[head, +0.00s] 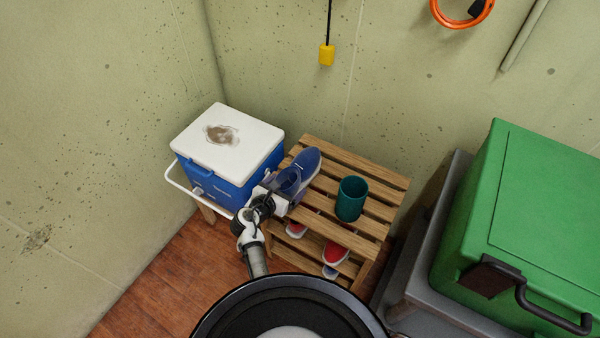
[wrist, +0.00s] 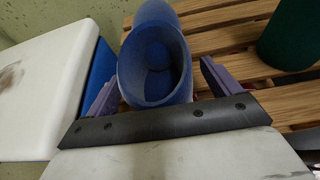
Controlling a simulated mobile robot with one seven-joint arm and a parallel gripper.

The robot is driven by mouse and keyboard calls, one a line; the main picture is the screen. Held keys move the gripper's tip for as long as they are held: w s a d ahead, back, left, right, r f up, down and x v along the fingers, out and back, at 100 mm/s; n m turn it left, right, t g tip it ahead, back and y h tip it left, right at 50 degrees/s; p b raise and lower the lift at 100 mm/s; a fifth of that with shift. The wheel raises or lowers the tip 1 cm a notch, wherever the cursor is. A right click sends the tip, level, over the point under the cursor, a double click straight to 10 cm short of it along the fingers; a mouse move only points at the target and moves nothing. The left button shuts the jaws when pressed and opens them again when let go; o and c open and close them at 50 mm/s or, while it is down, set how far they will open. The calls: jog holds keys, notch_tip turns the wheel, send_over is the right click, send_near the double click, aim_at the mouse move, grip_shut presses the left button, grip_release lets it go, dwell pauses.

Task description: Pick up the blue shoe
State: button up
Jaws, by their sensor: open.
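The blue shoe (head: 307,163) lies on the top shelf of a slatted wooden rack (head: 360,162), its toe pointing toward the back wall. In the wrist view the shoe (wrist: 152,58) has its opening facing me. My gripper (head: 285,188) is at the heel end of the shoe. In the wrist view its two purple fingers (wrist: 160,85) are apart, one on each side of the heel. I cannot tell whether either finger touches the shoe. The arm hides part of the heel in the head view.
A teal cup (head: 351,199) stands on the rack, right of the shoe; it shows in the wrist view (wrist: 292,36). A blue cooler with a white lid (head: 225,140) is close on the left. Red shoes (head: 335,254) sit on the lower shelf. A green box (head: 520,190) stands right.

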jog(key=c, duration=1.3)
